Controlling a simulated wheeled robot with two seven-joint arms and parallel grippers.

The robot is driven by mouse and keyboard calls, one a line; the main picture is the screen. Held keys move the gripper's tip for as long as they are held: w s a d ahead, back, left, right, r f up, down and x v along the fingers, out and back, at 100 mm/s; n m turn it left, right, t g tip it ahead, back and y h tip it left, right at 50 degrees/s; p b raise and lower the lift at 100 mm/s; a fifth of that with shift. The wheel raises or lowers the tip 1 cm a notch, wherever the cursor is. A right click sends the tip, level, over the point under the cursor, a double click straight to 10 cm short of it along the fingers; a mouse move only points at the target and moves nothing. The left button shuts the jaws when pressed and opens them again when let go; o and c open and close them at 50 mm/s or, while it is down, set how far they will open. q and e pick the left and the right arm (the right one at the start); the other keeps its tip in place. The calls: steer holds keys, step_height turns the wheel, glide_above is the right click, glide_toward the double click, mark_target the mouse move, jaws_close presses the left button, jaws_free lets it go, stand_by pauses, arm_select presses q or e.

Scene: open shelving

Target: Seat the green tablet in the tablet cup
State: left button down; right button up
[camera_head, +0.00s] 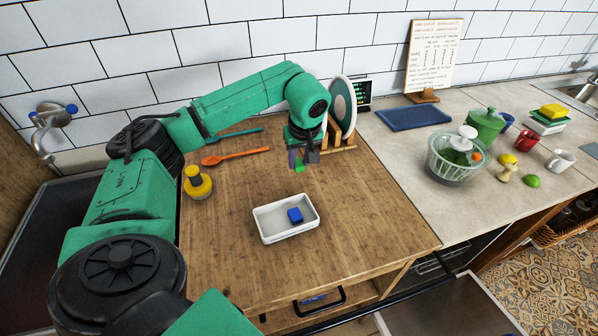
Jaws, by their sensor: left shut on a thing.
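My left gripper (303,157) is shut on the green tablet (299,167), a small bright green block showing just below the fingers. It is above the wooden counter, behind the white tray, with no visible contact with the tray. The white tray (263,232) is a shallow rectangular dish near the middle of the counter. A blue block (295,215) lies inside it, toward the right. I cannot tell for sure which thing is the tablet cup; no other clear cup for a tablet shows on the wooden counter. My right gripper is not in view.
A yellow and black object (197,184) stands at the left. An orange spoon (235,156) and a teal utensil (240,133) lie behind. A plate rack (341,138) stands behind my gripper. Bare wood (370,220) is free right of the tray.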

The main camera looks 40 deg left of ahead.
mark_target(300, 171)
arm_select(q)
steer(key=f, duration=0.4)
steer(key=shift+s+d+f+p, duration=0.1)
steer(key=shift+s+d+p, duration=0.1)
steer(key=shift+p, duration=0.1)
steer(key=shift+w+a+f, duration=0.15)
steer(key=shift+f, duration=0.25)
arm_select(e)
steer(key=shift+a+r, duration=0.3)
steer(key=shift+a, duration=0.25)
arm_select(q)
steer(key=shift+f, duration=0.1)
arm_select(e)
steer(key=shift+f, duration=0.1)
arm_select(q)
steer(key=c, duration=0.8)
jaws_free()
steer(key=shift+o, duration=1)
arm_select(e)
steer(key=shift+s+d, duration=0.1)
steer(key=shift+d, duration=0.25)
